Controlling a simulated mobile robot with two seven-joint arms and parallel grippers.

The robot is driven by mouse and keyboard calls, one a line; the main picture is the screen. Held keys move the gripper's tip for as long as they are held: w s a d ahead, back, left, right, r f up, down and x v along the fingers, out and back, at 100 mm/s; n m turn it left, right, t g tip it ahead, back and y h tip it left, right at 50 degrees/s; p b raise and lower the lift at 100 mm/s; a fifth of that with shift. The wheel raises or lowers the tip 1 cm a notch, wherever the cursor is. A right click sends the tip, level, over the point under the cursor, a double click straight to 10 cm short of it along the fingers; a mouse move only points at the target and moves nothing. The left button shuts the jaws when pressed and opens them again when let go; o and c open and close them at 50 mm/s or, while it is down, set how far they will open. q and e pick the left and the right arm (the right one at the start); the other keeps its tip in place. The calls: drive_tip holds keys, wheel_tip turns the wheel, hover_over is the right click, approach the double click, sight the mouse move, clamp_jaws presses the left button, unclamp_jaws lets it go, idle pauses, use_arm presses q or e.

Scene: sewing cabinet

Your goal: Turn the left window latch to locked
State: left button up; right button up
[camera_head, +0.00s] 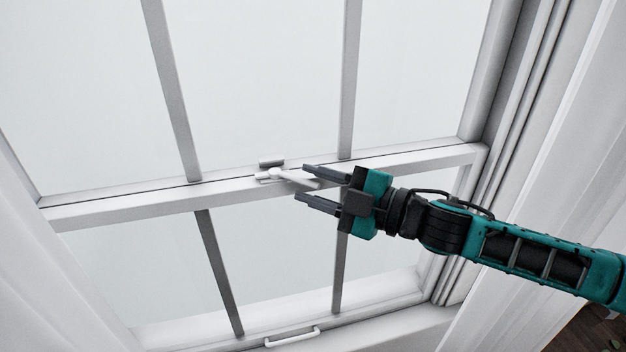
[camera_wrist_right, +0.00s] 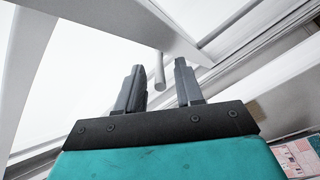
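The white window latch (camera_head: 272,174) sits on the meeting rail (camera_head: 120,205) in the middle of the head view. Its lever points right and slightly down, with its end between my right gripper's fingers. My right gripper (camera_head: 302,182) comes in from the right and is open, with one finger above the lever and one below. In the right wrist view, the lever's rounded end (camera_wrist_right: 159,72) shows between the two spread fingers (camera_wrist_right: 160,82), with gaps on both sides. Only one latch is in view. My left gripper is not in view.
A white sash handle (camera_head: 292,338) is on the lower rail. Grey muntins (camera_head: 173,90) divide the panes. White curtains hang at the left (camera_head: 40,270) and right (camera_head: 540,220). The space in front of the window left of the latch is clear.

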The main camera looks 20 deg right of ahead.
drive_tip(key=shift+w+a, duration=0.2)
clamp_jaws()
idle(0.3)
idle(1.2)
